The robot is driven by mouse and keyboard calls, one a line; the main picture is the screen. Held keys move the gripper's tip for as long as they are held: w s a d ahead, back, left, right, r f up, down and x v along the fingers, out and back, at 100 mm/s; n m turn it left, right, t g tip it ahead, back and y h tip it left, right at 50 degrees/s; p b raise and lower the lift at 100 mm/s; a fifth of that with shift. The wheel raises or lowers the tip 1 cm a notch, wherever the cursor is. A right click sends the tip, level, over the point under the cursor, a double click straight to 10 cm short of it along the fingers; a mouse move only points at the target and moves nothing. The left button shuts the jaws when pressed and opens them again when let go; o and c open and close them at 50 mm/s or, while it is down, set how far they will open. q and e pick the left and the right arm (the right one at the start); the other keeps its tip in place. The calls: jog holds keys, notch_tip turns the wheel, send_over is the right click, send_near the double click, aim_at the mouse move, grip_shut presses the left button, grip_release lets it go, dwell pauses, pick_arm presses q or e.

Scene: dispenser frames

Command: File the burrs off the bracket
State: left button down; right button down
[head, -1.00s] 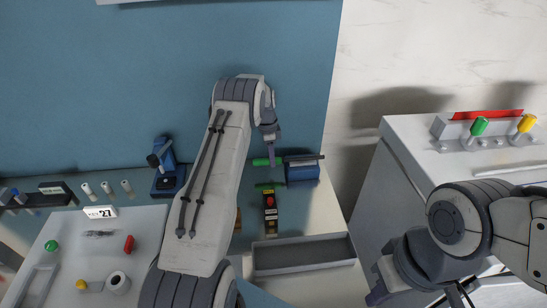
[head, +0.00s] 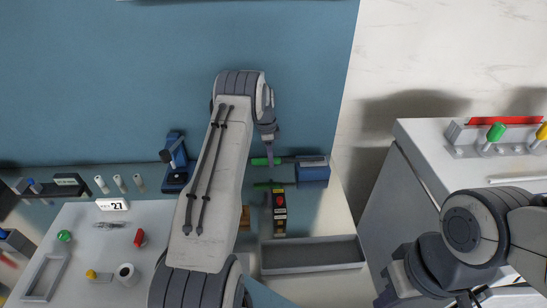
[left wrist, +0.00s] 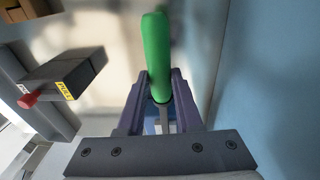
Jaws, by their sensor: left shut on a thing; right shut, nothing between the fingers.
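My left gripper (head: 270,160) is shut on the green-handled file (head: 259,161) beside the blue block on the bench. In the left wrist view the green handle (left wrist: 157,55) stands between the fingers of my left gripper (left wrist: 158,85), and a grey shank shows below it. In the head view a dark bar runs right from the handle along the top of the blue block (head: 312,175), which looks like a vise. I cannot make out the bracket or its burrs. My right gripper (head: 386,296) is shut and empty at the bottom, right of the grey tray.
A dark box with a red button (head: 279,201) stands before the block; its yellow label (left wrist: 64,90) reads PULL. A second green piece (head: 262,185) lies near it. A grey tray (head: 312,268) is in front. A cabinet (head: 420,130) stands right, a board (head: 60,220) left.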

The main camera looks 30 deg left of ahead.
aim_at(285, 159)
pick_arm(q)
jog(key=shift+w+d+f+b, duration=0.1)
jog(key=shift+w+d+b, duration=0.05)
jog(key=shift+w+d, duration=0.4)
jog(key=shift+w+d+f+b, duration=0.15)
jog(key=shift+w+d, duration=0.15)
jog(key=shift+d, duration=0.45)
jog(key=shift+w+d+r, duration=0.2)
jog(key=shift+w+d, duration=0.3)
jog(key=shift+d, duration=0.3)
jog(key=shift+s+a+r, duration=0.1)
jog(key=shift+s+a, duration=0.25)
jog(key=shift+a, duration=0.2)
jog(key=shift+s+a+r, duration=0.1)
jog(key=shift+s+a, duration=0.2)
jog(key=shift+a, duration=0.25)
jog(key=shift+s+a+f, duration=0.1)
jog(key=shift+s+a, duration=0.6)
jog(key=shift+a, duration=0.3)
jog(key=shift+w+d+f+b, duration=0.1)
jog(key=shift+w+d+b, duration=0.1)
jog(key=shift+w+d, duration=0.25)
jog(key=shift+w+d+f+b, duration=0.15)
jog(key=shift+w+d, duration=0.1)
jog(key=shift+d, duration=0.4)
jog(key=shift+r, duration=0.1)
